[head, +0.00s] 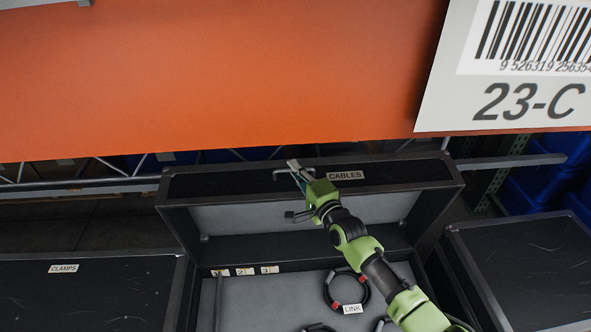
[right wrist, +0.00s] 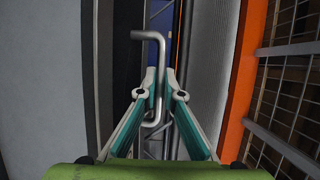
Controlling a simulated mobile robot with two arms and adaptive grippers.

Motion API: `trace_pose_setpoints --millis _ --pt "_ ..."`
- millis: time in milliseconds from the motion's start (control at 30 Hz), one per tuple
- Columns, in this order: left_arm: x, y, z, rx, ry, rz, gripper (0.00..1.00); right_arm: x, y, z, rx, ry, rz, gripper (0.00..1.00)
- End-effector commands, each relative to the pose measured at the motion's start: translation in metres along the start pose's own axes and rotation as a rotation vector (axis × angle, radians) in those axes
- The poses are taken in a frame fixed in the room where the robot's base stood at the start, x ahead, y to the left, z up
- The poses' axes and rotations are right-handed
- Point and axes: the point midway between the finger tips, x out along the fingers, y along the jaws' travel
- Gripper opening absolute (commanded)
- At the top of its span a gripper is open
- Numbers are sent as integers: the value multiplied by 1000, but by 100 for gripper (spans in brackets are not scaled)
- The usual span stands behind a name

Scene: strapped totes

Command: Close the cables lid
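The cables lid (head: 400,207) stands raised and open at the back of its black case, its grey inner face toward me. Its black edge carries the CABLES label (head: 346,175). A bent metal handle (head: 281,174) is fixed on that edge, left of the label. My right gripper (head: 294,168) is at this handle. In the right wrist view the handle (right wrist: 161,60) runs between the two close-set fingertips (right wrist: 161,78), which appear shut on it. My left gripper is not in view.
The open case holds coiled cables, one with a LINK tag (head: 352,309). A closed clamps tote (head: 100,290) stands at left and another closed black tote (head: 530,265) at right. An orange shelf beam (head: 220,80) spans above and behind the lid.

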Motion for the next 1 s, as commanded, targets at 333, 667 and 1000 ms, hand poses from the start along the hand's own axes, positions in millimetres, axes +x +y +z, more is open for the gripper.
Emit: trace_pose_setpoints --millis 333,667,1000 --pt "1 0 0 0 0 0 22 -7 2 3 -4 -1 -11 0" --pt "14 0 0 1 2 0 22 -64 17 26 -48 -2 -113 0" --pt "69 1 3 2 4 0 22 -158 55 66 -132 -4 -310 0"
